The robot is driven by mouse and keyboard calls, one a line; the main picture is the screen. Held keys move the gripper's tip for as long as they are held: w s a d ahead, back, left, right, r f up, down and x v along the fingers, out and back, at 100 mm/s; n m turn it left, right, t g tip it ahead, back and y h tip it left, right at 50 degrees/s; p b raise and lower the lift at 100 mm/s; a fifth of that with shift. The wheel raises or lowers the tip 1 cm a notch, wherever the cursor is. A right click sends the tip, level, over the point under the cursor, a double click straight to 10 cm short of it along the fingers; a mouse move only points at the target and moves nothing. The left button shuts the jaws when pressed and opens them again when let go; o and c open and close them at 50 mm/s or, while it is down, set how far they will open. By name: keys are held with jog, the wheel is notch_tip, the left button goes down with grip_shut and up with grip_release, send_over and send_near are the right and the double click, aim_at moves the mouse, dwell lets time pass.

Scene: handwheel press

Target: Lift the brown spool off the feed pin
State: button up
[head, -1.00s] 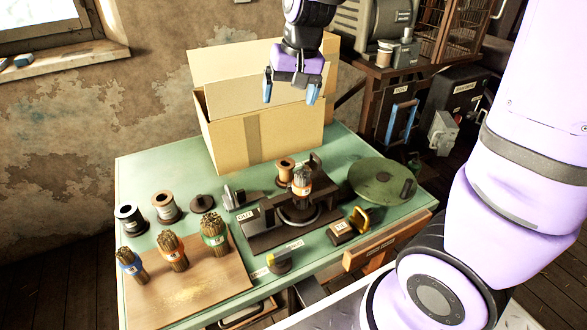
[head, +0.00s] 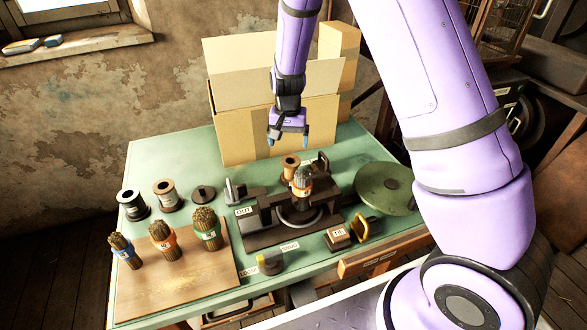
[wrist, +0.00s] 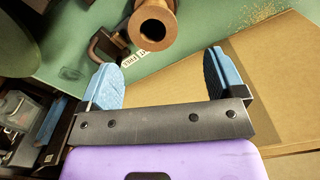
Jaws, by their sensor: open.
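The brown spool (head: 290,166) stands upright behind the press on the green table. In the wrist view, its brown body and hollow top (wrist: 152,28) show at the upper middle, beyond my fingertips. The feed pin is hidden by the spool, and a small white label lies beside it. My gripper (head: 288,142) is open and empty, pointing down just above and behind the spool in the head view. Its two blue fingers also show in the wrist view (wrist: 161,68), apart with nothing between them.
An open cardboard box (head: 275,125) stands close behind my gripper. A green round plate (head: 385,188) is to the right; other spools (head: 132,204) and a wooden board (head: 180,270) are left.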

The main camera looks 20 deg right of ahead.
aim_at(291, 167)
notch_tip(291, 167, down, 5)
jog(key=shift+r, duration=0.1)
jog(key=f, duration=0.4)
jog(key=shift+s+d+f, duration=0.2)
jog(key=shift+s+d, duration=0.1)
jog(key=shift+s, duration=0.05)
jog(key=shift+f, duration=0.45)
jog(key=shift+c, duration=0.5)
jog(key=c, duration=0.9)
